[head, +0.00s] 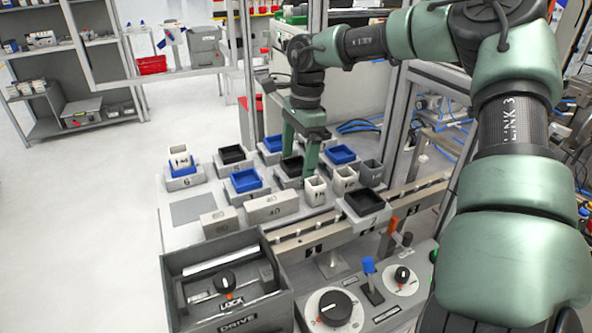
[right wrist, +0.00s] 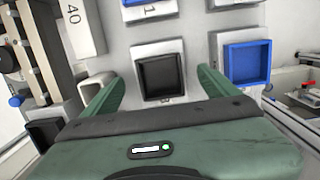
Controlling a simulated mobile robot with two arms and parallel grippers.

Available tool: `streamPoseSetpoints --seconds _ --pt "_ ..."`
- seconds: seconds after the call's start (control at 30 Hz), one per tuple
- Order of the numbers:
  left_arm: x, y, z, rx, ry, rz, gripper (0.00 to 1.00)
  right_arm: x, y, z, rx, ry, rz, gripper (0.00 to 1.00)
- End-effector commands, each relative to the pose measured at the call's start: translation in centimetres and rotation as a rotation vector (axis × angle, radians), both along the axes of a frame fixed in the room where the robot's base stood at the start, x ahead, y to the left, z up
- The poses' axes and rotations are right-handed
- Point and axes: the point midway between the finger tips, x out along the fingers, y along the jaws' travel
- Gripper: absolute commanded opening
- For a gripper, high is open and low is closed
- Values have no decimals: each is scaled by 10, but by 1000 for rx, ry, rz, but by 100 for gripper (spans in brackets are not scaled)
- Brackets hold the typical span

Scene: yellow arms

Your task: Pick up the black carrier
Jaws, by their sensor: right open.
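A black square open-topped carrier (head: 291,167) sits on a pale block in the middle of the grey table. My right gripper (head: 298,168) points down at it, open, and its fingers hide part of it. In the right wrist view the black carrier (right wrist: 160,77) lies between the two spread fingers of the right gripper (right wrist: 162,78), with a gap on each side. Whether the fingertips are level with it or above it, I cannot tell. Other black carriers sit at the back left (head: 231,154) and front right (head: 364,202). My left gripper is not in view.
Blue carriers stand around it, one at front left (head: 246,181) and one at right (head: 341,154). White open cups (head: 315,190) stand close in front of the right gripper. Numbered blocks (head: 271,207) and a control panel (head: 337,306) lie nearer.

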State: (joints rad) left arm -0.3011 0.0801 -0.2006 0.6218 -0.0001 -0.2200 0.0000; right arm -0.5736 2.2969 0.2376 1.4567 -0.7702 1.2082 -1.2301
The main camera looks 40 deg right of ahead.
Motion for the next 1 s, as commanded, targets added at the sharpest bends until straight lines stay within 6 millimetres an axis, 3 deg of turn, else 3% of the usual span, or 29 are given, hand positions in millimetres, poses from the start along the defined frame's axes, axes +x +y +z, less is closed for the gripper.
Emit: streamPoseSetpoints --seconds 0.2,0.43,0.47,0.73,0.77,1.0 --pt "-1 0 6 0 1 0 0 0 3 -25 -1 3 -1 89" --pt "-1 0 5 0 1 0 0 1 3 -28 -1 0 -1 89" --pt "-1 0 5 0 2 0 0 1 3 -28 -1 0 -1 86" --pt "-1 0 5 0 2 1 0 1 3 -28 -1 0 -1 11" --pt "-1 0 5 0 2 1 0 1 3 -27 0 -1 -1 7" --pt "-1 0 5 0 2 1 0 1 3 -26 0 -1 0 7"
